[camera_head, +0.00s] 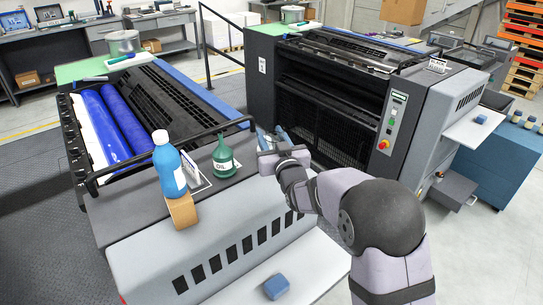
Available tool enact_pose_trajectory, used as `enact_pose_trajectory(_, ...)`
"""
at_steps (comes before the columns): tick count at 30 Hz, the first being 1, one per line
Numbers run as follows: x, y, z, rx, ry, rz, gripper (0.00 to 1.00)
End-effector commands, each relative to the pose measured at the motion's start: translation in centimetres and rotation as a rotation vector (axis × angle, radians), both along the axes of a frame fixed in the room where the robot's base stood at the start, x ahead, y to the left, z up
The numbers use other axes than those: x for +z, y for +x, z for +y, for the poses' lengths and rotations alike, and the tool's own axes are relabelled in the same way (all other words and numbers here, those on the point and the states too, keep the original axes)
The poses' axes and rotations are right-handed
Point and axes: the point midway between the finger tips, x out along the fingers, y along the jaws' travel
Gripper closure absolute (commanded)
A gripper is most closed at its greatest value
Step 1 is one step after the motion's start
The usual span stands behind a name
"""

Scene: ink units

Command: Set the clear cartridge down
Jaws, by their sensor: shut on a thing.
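My gripper (272,138) is at the centre of the view, just beyond the right end of the near press's top and in front of the dark opening of the second press. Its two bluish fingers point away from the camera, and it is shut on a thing. That thing is small and see-through, taken to be the clear cartridge; its outline is hardly visible between the fingers. I see no other clear cartridge. I cannot tell how far the gripper is above any surface.
A green oil bottle (223,158) stands left of my gripper. A blue bottle (169,165) stands by a tan block (181,210). The near press (215,245) has a black rail (165,150). The second press (420,120) stands behind. A blue sponge-like block (276,287) lies on the lower white ledge.

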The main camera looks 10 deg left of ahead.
Motion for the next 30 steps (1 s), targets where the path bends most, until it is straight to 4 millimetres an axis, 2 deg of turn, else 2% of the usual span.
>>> enact_pose_trajectory(4, -1.5, 0.0, 0.0, 0.0, 0.0, 0.0, 0.88)
enact_pose_trajectory(12, -2.3, 0.0, 0.0, -0.001, 0.0, -0.001, 0.88)
enact_pose_trajectory(21, -5.5, 0.0, 0.0, -0.001, -0.001, -0.001, 0.88)
enact_pose_trajectory(30, -6.0, 0.0, 0.0, -0.001, 0.0, -0.003, 0.88)
